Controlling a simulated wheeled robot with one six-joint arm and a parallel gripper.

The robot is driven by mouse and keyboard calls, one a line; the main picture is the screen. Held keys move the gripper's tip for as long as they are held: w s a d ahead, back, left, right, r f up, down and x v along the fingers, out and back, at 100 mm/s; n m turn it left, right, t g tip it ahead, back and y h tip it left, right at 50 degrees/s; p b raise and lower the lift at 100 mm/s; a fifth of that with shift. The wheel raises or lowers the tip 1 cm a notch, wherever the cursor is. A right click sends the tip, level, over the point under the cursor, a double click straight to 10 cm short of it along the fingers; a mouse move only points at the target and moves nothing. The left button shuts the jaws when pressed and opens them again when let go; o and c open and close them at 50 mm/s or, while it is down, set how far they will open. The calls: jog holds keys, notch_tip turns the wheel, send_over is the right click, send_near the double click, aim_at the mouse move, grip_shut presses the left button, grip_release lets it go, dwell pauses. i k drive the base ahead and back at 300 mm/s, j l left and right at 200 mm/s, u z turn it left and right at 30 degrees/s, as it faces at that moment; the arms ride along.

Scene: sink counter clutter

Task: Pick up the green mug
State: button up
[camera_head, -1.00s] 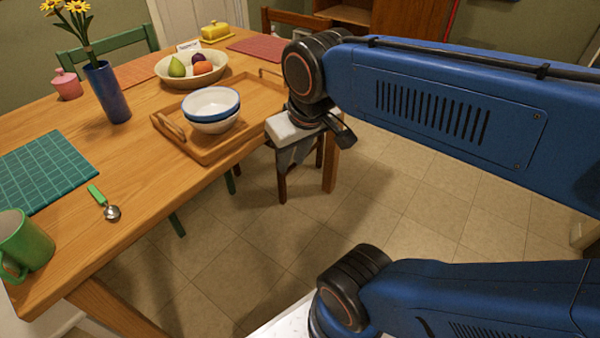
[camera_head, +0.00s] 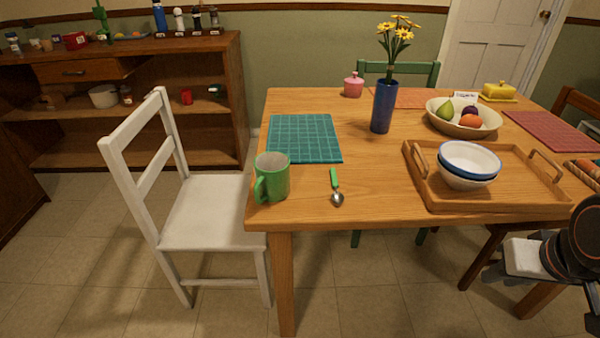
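The green mug (camera_head: 275,178) stands upright on the wooden table (camera_head: 310,212), near its front left corner, with its handle toward the front left. My gripper (camera_head: 492,272) is at the right edge of the head view, low beside the table and well away from the mug. Its fingers are small, dark and partly unclear, so I cannot tell whether they are open or shut. Nothing is seen held in it.
A green-handled scoop (camera_head: 335,188) lies right of the mug, and a teal placemat (camera_head: 304,138) behind it. A wooden tray (camera_head: 520,190) with stacked bowls (camera_head: 468,165) sits to the right. A white chair (camera_head: 200,212) stands left of the table; floor in front is clear.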

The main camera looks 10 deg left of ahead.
aim_at(272, 169)
jog(key=u, duration=1.1)
